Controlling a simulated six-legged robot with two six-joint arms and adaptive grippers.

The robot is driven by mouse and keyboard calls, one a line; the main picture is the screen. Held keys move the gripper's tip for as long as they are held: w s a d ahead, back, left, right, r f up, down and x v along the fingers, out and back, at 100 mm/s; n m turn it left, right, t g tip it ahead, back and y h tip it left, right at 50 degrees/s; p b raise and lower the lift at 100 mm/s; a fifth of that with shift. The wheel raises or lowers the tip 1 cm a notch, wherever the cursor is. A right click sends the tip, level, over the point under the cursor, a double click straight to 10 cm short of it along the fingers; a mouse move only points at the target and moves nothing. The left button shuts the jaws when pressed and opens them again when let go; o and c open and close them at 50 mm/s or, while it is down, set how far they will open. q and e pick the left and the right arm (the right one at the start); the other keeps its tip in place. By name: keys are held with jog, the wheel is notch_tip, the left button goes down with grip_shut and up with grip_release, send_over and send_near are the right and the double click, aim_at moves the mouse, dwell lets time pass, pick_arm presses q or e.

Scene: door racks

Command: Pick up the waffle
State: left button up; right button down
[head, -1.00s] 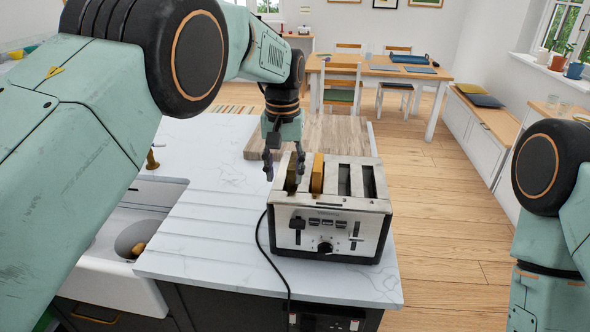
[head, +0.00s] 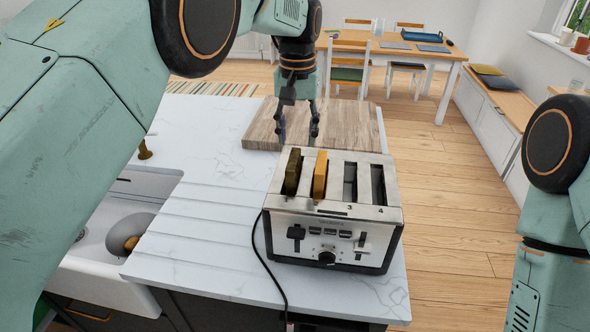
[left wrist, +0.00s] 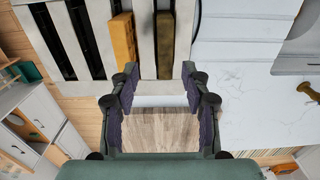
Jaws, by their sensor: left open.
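A steel toaster (head: 330,212) stands on the white counter. A dark brown slice (head: 292,172) sticks up from its leftmost slot and a golden slice (head: 320,175) from the slot beside it. I cannot tell for sure which is the waffle. My left gripper (head: 297,122) is open and empty behind the toaster, above the wooden board. In the left wrist view, the open fingers (left wrist: 160,90) are roughly lined up with the dark brown slice (left wrist: 166,38), apart from it; the golden slice (left wrist: 123,40) is just left. My right gripper is out of view.
The wooden board (head: 345,130) lies behind the toaster. A sink (head: 110,225) with a small brown thing (head: 131,243) in it is at left. The toaster's two right slots look empty. A black cord (head: 256,240) runs down the counter front. Ribbed counter left of the toaster is clear.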

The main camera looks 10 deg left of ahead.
aim_at(294, 159)
pick_arm(q)
jog(key=shift+s+f, duration=0.1)
jog(key=shift+f, duration=0.3)
jog(key=f, duration=0.2)
jog(key=f+p, duration=0.1)
jog(key=f, duration=0.1)
jog(key=a+f+p, duration=0.1)
jog(key=f, duration=0.1)
jog(key=shift+d+f, duration=0.15)
jog(key=shift+f, duration=0.2)
jog(key=shift+s+r, duration=0.1)
jog(key=shift+s, duration=0.05)
jog(key=shift+c, duration=0.9)
jog(key=c, duration=0.3)
jog(key=shift+w, duration=0.2)
jog(key=c, duration=0.4)
jog(key=shift+s, duration=0.15)
grip_shut()
